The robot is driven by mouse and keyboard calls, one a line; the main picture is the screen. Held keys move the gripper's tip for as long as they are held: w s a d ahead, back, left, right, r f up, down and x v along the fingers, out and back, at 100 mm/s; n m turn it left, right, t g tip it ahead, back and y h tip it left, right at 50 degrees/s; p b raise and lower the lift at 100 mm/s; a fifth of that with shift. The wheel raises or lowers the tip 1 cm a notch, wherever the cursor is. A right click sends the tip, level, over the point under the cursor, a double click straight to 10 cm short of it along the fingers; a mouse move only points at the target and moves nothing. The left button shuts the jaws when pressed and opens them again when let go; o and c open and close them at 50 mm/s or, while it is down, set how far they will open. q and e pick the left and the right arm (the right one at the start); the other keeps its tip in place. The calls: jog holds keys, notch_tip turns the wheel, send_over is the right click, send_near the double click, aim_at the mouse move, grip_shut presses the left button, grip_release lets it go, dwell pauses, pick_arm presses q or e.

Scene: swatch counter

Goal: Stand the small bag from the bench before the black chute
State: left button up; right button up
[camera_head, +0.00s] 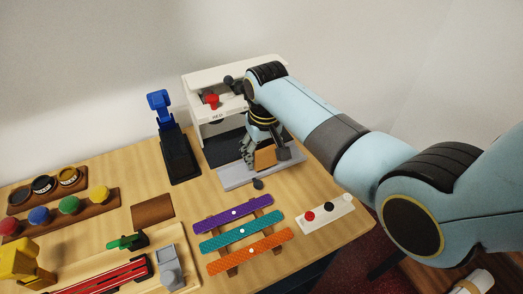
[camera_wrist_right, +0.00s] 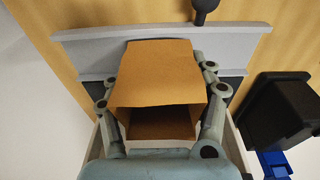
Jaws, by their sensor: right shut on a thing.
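The small brown paper bag (camera_head: 265,159) is between the fingers of my right gripper (camera_head: 263,150), at the front of the white machine. In the right wrist view the bag (camera_wrist_right: 155,75) has its open mouth toward the camera, and my right gripper's fingers (camera_wrist_right: 158,82) close on its two sides. The bag is over or on the grey ledge (camera_head: 234,181); I cannot tell whether it touches. A dark knob (camera_head: 229,82) and a red one (camera_head: 212,101) show on the white machine (camera_head: 194,90). The black chute's outlet is not clearly seen behind my arm. My left gripper is not in view.
A black stand with a blue top (camera_head: 158,100) is left of the machine. A white board with red and black buttons (camera_head: 327,214) lies at front right. Purple, teal and orange strips (camera_head: 240,240) lie in front. A bare brown mat (camera_head: 153,210) is to their left.

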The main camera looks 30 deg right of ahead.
jog(key=shift+f+b, duration=0.35)
jog(key=shift+f, duration=0.25)
dwell(0.8)
jog(key=o, duration=0.8)
jog(key=shift+o, duration=0.2)
notch_tip(320, 180, up, 12)
jog(key=s, duration=0.1)
jog(key=shift+s, duration=0.2)
jog(key=shift+a+f, duration=0.1)
